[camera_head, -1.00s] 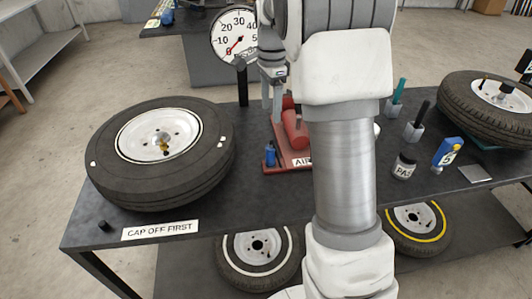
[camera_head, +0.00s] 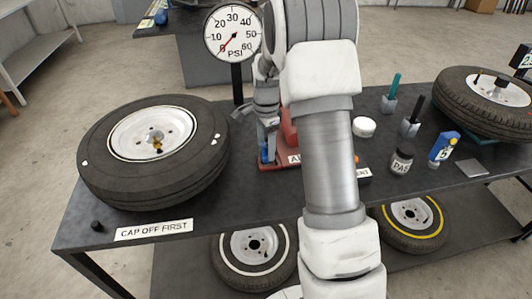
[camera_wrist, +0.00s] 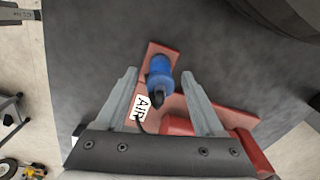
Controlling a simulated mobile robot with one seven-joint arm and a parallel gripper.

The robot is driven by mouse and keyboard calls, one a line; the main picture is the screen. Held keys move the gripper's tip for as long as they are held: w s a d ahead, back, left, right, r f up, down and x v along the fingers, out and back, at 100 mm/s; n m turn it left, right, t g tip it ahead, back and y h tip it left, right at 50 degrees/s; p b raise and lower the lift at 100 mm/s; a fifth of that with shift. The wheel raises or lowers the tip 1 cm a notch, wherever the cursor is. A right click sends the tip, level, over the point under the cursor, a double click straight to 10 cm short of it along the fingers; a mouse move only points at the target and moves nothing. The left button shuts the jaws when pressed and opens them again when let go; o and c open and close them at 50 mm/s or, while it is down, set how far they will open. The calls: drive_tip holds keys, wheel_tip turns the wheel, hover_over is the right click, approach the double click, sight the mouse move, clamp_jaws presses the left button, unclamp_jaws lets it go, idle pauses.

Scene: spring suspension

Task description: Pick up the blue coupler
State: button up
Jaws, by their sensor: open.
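The blue coupler (camera_wrist: 160,72) stands on the front left part of the red air stand, labelled AIR (camera_wrist: 141,106). In the wrist view it lies between my two open gripper fingers (camera_wrist: 158,92), with a gap on each side. Its dark tip points toward the wrist camera. Contact between fingers and coupler does not show.
A tyre (camera_head: 150,150) on a white rim lies to the left, behind the CAP OFF FIRST label (camera_head: 153,230). A pressure gauge (camera_head: 232,32) stands behind my gripper. To the right are a paste jar (camera_head: 401,160), a blue tool (camera_head: 443,147) and another tyre (camera_head: 490,105).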

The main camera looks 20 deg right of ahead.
drive_tip(key=shift+f, duration=0.3)
clamp_jaws()
drive_tip(key=shift+r, duration=0.1)
wheel_tip(320, 180, up, 21)
drive_tip(key=p, duration=0.5)
idle(0.6)
